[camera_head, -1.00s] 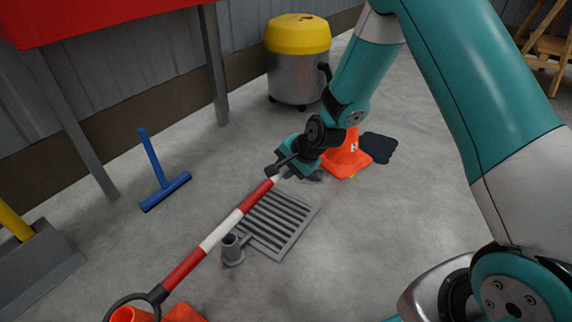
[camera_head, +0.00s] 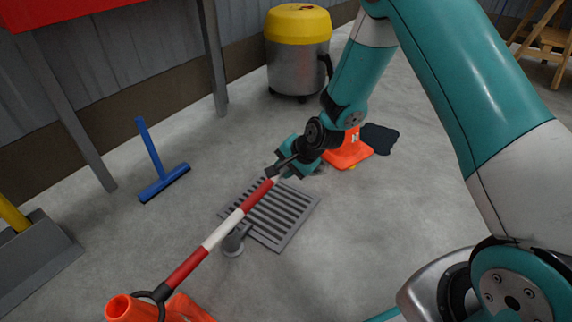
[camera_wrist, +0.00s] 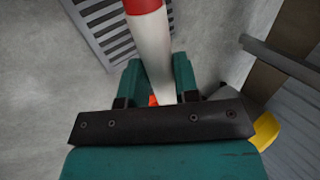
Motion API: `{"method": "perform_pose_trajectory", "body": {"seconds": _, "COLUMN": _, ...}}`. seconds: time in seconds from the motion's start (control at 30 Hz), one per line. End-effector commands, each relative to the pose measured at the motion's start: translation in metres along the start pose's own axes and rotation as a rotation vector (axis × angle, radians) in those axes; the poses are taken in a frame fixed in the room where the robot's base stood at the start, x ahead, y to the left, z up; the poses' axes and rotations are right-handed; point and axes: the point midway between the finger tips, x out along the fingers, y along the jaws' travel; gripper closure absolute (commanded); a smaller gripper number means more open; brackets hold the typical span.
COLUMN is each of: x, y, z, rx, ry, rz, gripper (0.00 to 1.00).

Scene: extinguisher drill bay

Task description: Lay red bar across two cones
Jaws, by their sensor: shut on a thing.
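The red-and-white bar (camera_head: 218,234) slants from lower left to the middle in the head view. My gripper (camera_head: 288,168) is shut on its far end; the wrist view shows the white section (camera_wrist: 150,45) between the fingers. A dark ring at the bar's near end (camera_head: 157,296) is at the near orange cone (camera_head: 124,308), low in the picture; I cannot tell whether it encircles the cone's neck. The far orange cone (camera_head: 349,155) stands just beyond my gripper, its top hidden behind my arm.
A floor grate (camera_head: 285,222) and a small grey post (camera_head: 233,243) lie beneath the bar. A blue squeegee (camera_head: 158,175) is at left, a yellow-topped vacuum (camera_head: 298,55) at back. A dark patch (camera_head: 381,138) lies beside the far cone.

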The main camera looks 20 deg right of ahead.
Motion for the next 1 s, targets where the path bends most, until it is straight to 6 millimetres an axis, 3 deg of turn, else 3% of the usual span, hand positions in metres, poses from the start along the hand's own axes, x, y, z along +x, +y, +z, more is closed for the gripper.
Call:
{"method": "perform_pose_trajectory", "body": {"seconds": 0.07, "x": 0.004, "y": 0.002, "z": 0.000, "rx": 0.000, "ry": 0.000, "rz": -0.001, "gripper": 1.00}}
{"method": "perform_pose_trajectory", "body": {"seconds": 0.1, "x": 0.004, "y": 0.002, "z": 0.000, "rx": 0.000, "ry": 0.000, "rz": -0.002, "gripper": 0.69}}
{"method": "perform_pose_trajectory", "body": {"seconds": 0.23, "x": 0.003, "y": 0.002, "z": 0.000, "rx": 0.000, "ry": 0.001, "rz": -0.002, "gripper": 0.41}}
{"method": "perform_pose_trajectory", "body": {"seconds": 0.5, "x": 0.002, "y": 0.002, "z": 0.000, "rx": 0.000, "ry": 0.000, "rz": 0.001, "gripper": 0.41}}
{"method": "perform_pose_trajectory", "body": {"seconds": 0.63, "x": -0.010, "y": 0.000, "z": -0.001, "rx": 0.002, "ry": 0.001, "rz": 0.000, "gripper": 0.41}}
{"method": "perform_pose_trajectory", "body": {"seconds": 0.77, "x": -0.036, "y": -0.002, "z": -0.001, "rx": 0.003, "ry": 0.001, "rz": -0.001, "gripper": 0.41}}
{"method": "perform_pose_trajectory", "body": {"seconds": 1.0, "x": -0.100, "y": -0.003, "z": -0.001, "rx": 0.003, "ry": 0.002, "rz": -0.001, "gripper": 0.41}}
